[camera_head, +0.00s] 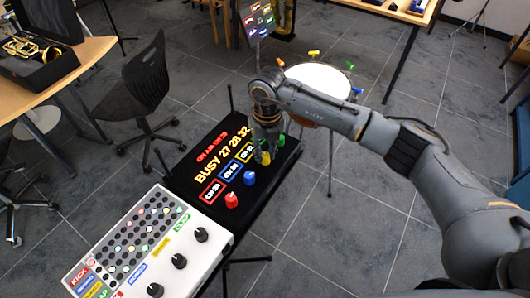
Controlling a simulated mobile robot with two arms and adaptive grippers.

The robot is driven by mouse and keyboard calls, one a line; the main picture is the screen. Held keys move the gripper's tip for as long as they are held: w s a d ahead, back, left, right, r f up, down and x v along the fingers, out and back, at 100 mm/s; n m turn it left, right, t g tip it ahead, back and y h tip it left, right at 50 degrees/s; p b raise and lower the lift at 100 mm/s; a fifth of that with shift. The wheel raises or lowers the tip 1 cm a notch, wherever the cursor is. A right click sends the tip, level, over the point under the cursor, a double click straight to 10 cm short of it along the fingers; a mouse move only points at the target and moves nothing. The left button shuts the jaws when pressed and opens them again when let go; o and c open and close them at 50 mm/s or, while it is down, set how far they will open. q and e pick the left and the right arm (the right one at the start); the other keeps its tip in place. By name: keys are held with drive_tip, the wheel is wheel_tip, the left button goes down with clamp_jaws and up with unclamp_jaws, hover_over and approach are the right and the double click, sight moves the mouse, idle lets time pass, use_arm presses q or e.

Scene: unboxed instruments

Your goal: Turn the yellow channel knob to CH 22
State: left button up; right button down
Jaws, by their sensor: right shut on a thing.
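The black channel panel (199,168) has a lit display with red, blue, yellow and other channel labels. The red knob (231,200) and the blue knob (249,177) stand clear at its near edge. A green knob (280,139) shows just right of my gripper. My right gripper (264,160) reaches down from above and is shut on the yellow knob (265,157), which is mostly hidden by the fingers. The yellow label beside it is partly covered, so its number is not readable. My left gripper is not in view.
A white drum-machine box (215,236) with black knobs stands near left of the panel. A round white drum (318,80) is behind my right arm. A black chair (140,82) and a wooden desk (88,52) are at left. Open tiled floor lies around.

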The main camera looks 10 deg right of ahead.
sight(266, 154)
idle(0.3)
drive_tip(key=c, duration=1.1)
unclamp_jaws()
drive_tip(key=shift+r, duration=0.1)
wheel_tip(266, 154, up, 12)
drive_tip(key=shift+d, duration=0.15)
